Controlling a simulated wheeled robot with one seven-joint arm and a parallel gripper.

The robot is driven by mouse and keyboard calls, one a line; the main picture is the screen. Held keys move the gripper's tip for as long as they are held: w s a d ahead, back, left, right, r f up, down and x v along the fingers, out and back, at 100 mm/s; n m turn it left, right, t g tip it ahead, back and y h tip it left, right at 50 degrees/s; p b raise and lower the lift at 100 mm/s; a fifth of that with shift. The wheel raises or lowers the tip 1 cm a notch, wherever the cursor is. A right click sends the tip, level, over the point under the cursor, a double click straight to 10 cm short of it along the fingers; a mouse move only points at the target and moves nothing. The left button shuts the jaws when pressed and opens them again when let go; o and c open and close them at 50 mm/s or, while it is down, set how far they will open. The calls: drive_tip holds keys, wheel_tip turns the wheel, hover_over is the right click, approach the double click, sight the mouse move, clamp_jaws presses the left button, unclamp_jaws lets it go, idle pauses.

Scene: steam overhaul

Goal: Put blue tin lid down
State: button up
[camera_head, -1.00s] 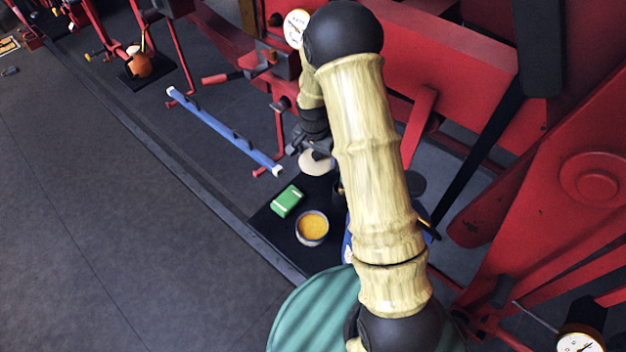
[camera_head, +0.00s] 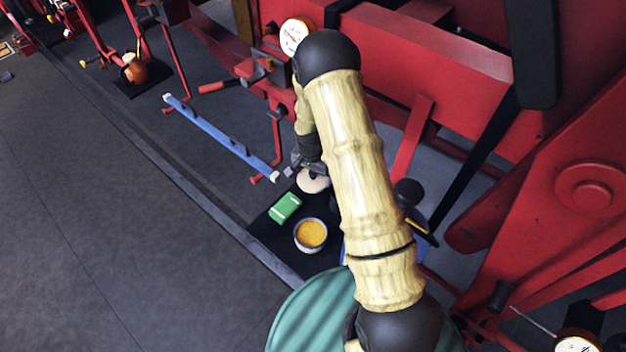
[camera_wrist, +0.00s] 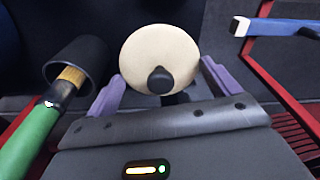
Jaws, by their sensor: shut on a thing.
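The lid is a pale cream disc with a black knob (camera_wrist: 160,55); no blue shows on it. In the head view the lid (camera_head: 313,181) is at the far end of the black mat, beyond an open tin (camera_head: 311,235) with orange-yellow contents and a pale bluish rim. My gripper (camera_head: 303,163) is partly hidden there by my arm. I cannot tell whether the lid touches the mat.
A green box (camera_head: 285,208) lies left of the tin on the black mat (camera_head: 262,222). A blue bar (camera_head: 220,138) lies beyond. Red machinery (camera_head: 440,60) stands close on the right. A green-handled tool (camera_wrist: 35,135) and a black cylinder (camera_wrist: 75,68) are left of the lid. Open floor lies left.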

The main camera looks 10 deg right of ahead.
sight(313, 179)
drive_tip(key=shift+f, duration=0.2)
drive_tip(key=shift+f, duration=0.1)
drive_tip(key=shift+f+p, duration=0.8)
drive_tip(key=shift+f, duration=1.2)
drive_tip(key=shift+f, duration=0.15)
drive_tip(key=o, duration=0.7)
drive_tip(key=shift+o, duration=0.2)
drive_tip(key=shift+r, duration=0.25)
drive_tip(key=r+b, duration=0.1)
drive_tip(key=r, duration=0.3)
drive_tip(key=r+b, duration=0.2)
drive_tip(key=r, duration=0.2)
drive_tip(key=s+a+r+b, duration=0.1)
drive_tip(key=r, duration=0.2)
drive_tip(key=shift+s+r+b, duration=0.1)
drive_tip(key=shift+r+b, duration=0.3)
drive_tip(key=shift+d, duration=0.1)
